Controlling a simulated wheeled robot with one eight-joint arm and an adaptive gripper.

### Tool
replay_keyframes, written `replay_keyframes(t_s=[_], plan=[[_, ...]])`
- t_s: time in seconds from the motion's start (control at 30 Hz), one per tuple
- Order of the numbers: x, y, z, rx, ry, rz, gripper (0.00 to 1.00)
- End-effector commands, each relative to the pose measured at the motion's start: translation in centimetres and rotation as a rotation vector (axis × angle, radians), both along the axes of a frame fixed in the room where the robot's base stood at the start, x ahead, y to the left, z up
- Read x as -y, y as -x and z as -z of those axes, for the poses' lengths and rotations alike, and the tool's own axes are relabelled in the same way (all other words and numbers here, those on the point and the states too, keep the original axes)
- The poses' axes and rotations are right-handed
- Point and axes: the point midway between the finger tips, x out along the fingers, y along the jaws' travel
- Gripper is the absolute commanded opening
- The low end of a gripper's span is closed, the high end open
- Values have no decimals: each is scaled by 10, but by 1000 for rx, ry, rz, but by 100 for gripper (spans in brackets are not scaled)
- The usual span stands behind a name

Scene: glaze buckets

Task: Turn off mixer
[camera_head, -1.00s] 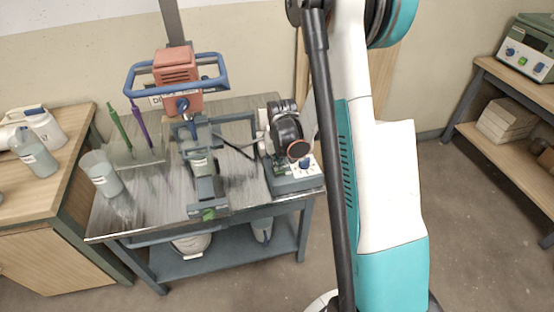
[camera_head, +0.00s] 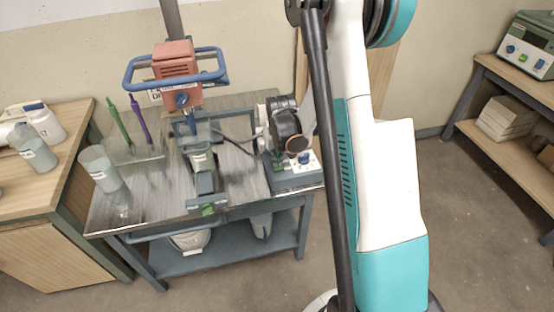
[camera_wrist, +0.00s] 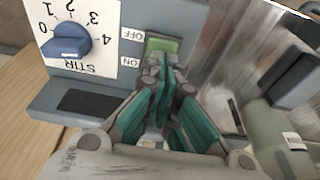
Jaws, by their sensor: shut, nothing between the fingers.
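A grey control box (camera_head: 296,181) with a white dial panel stands at the right front of the metal-topped table in the head view. In the wrist view, the box front (camera_wrist: 100,92) carries a blue knob (camera_wrist: 66,42) marked STIR, with a 0 to 4 scale. Beside it is a green rocker switch (camera_wrist: 163,46) with OFF and ON labels. My gripper (camera_wrist: 164,70) is shut and empty, its teal fingers at the switch and covering its lower part. I cannot tell whether they touch it. In the head view, my wrist hides part of the box, and the fingertips are not clear.
An orange-topped mixer unit (camera_head: 177,68) with a blue handle frame stands on the table's left side. A clear cup (camera_head: 101,168) and green and purple tools (camera_head: 140,119) stand near it. A wooden bench (camera_head: 70,150) is at left, a shelf (camera_head: 500,88) at right. Floor between is clear.

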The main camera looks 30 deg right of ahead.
Motion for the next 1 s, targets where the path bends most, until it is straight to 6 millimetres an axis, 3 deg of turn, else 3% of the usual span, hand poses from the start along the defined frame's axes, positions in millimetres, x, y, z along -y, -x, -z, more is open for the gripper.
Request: replay_keyframes(t_s=[0.57,0.77,1.0], plan=[[1,-6,-8,0,0,0,0],[-2,-8,-43,0,0,-2,0],[-10,19,-87,0,0,-2,0]])
